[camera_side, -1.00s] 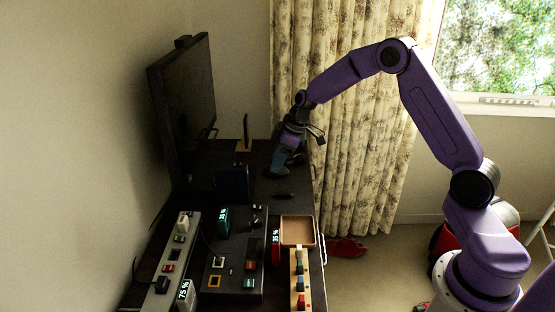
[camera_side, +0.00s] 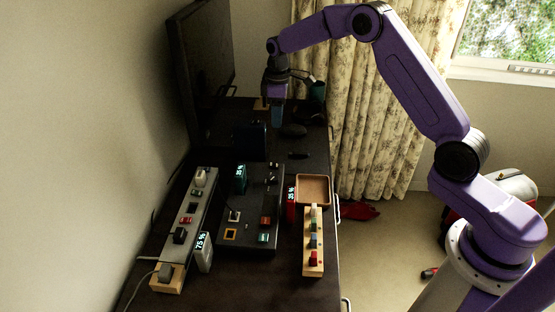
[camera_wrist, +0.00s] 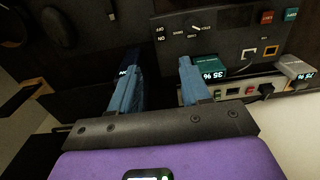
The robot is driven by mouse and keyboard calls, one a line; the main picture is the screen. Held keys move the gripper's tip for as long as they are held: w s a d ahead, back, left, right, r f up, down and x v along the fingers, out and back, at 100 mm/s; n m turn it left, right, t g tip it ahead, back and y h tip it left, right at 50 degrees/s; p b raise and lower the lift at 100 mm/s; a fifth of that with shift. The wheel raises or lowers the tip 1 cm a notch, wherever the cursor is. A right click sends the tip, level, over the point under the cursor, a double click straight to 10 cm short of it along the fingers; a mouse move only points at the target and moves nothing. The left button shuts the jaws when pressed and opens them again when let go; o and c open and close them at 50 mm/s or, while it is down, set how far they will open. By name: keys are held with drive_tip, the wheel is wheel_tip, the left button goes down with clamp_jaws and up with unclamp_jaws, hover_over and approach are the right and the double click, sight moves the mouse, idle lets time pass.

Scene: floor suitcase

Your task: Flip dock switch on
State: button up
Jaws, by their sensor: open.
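The dock (camera_side: 260,205) is a dark panel lying on the desk, with sockets and small coloured buttons. It also shows in the wrist view (camera_wrist: 228,42), with ON and OFF lettering beside small controls (camera_wrist: 195,27); I cannot tell the switch's position. In the side view small dark controls (camera_side: 272,170) stand at the dock's far end. My gripper (camera_side: 277,122) points down over the far part of the desk, beyond the dock and apart from it. In the wrist view its two blue fingers (camera_wrist: 157,62) are spread with nothing between them.
A green 35% device (camera_side: 240,179) stands on the dock's left side. A grey power strip (camera_side: 190,218) and white 75% device (camera_side: 204,252) lie left. A red device (camera_side: 291,203), tray (camera_side: 313,203) and wooden block strip (camera_side: 306,262) lie right. A monitor (camera_side: 200,75) stands behind left.

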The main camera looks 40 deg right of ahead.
sight(277, 165)
wheel_tip(277, 165, down, 17)
drive_tip(key=shift+f, duration=0.15)
idle(0.5)
